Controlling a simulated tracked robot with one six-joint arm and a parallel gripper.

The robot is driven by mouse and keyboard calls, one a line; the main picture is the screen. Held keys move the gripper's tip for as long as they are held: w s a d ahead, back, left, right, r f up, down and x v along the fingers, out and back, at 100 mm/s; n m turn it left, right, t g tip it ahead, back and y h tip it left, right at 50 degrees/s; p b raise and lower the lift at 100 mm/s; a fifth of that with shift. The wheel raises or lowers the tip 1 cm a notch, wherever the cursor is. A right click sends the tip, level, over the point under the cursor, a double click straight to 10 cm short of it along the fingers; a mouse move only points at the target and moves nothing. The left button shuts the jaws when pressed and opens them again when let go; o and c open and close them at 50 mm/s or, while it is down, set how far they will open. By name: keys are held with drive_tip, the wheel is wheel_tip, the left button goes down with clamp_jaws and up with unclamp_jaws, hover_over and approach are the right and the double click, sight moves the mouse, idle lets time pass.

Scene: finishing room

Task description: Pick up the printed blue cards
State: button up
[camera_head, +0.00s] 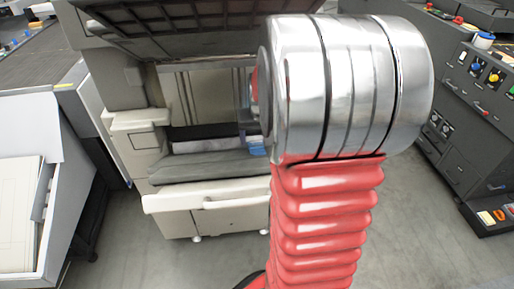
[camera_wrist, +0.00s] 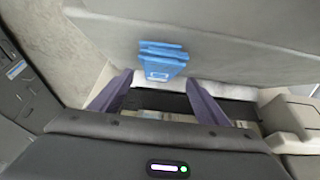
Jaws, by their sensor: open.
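The blue cards (camera_wrist: 162,59) lie as a small, slightly fanned stack on a grey surface in the wrist view, ahead of my fingertips. In the head view a bit of blue (camera_head: 255,147), seemingly the same cards, shows at the edge of my arm, which hides the rest. My gripper (camera_wrist: 158,88) is open, with its two dark purple fingers spread apart and nothing between them. The cards are beyond the tips and between their lines; I cannot tell the exact gap.
A beige machine (camera_head: 215,222) with a dark grey tray (camera_head: 200,168) stands ahead, under a raised dark lid (camera_head: 185,25). A white slanted table (camera_head: 20,130) is at left. A dark control cabinet (camera_head: 465,120) is at right. Grey floor between them is clear.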

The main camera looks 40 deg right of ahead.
sight(258, 144)
drive_tip(key=shift+w+f, duration=0.1)
drive_tip(key=shift+f, duration=0.1)
drive_tip(key=x, duration=0.4)
drive_tip(key=shift+w+d, duration=0.25)
drive_tip(key=shift+w+d+f, duration=0.1)
drive_tip(key=shift+w+f, duration=0.05)
drive_tip(key=shift+f, duration=0.15)
drive_tip(key=shift+f, duration=0.3)
idle(0.8)
drive_tip(key=c, duration=1.3)
drive_tip(key=shift+r, duration=0.15)
wheel_tip(258, 144, up, 10)
drive_tip(key=shift+r, duration=0.2)
idle(0.5)
